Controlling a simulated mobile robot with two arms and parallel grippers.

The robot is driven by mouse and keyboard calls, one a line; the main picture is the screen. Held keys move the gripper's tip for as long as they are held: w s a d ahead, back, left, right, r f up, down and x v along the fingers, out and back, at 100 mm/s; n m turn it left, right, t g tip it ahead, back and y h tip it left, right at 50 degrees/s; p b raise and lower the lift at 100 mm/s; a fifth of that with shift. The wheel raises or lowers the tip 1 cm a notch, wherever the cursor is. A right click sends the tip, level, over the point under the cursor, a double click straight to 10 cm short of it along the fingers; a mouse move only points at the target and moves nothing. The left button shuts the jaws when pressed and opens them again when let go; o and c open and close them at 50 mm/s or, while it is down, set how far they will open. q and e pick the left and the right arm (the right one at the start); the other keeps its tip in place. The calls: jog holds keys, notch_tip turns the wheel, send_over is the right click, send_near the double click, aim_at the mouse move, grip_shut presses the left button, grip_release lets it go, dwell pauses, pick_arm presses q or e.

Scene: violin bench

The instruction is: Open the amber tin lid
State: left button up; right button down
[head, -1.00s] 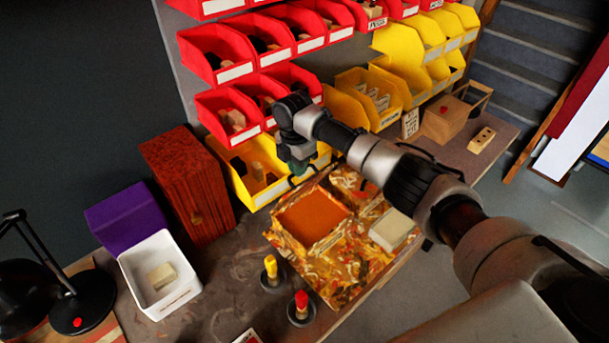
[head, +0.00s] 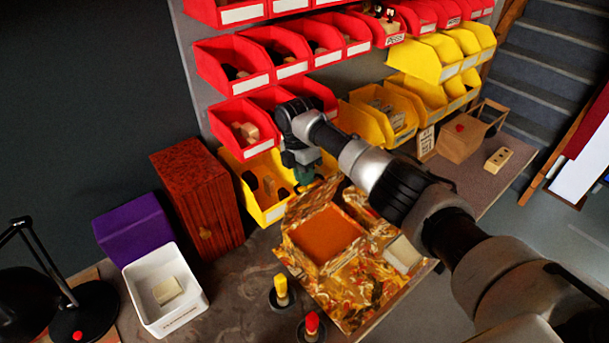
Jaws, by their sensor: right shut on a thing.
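The box that seems to be the amber tin (head: 326,236) has an orange inside and marbled amber walls. It stands on the bench in the middle of the head view, with its top open to view. A marbled panel, apparently its lid (head: 303,208), rises along its back left edge. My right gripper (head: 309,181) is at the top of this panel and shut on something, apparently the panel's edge. The fingertips are small and dark, so the exact contact is unclear. My left gripper is not in view.
A marbled tray (head: 350,308) with a pale block (head: 403,254) surrounds the tin. A yellow-topped peg (head: 281,290) and red-topped peg (head: 312,325) stand in front. A yellow bin (head: 267,187) is close behind my gripper. A white box (head: 165,290) stands left.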

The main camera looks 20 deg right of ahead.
jog(key=c, duration=1.5)
grip_release()
jog(key=shift+s+f, duration=0.25)
jog(key=shift+f, duration=0.35)
jog(key=o, duration=0.3)
jog(key=shift+w, duration=0.35)
jog(key=shift+r, duration=0.15)
jog(key=shift+s+r, duration=0.1)
notch_tip(320, 180, up, 10)
jog(key=w+b, duration=0.2)
jog(key=shift+a+r, duration=0.25)
jog(key=shift+a, duration=0.15)
jog(key=shift+f, duration=0.1)
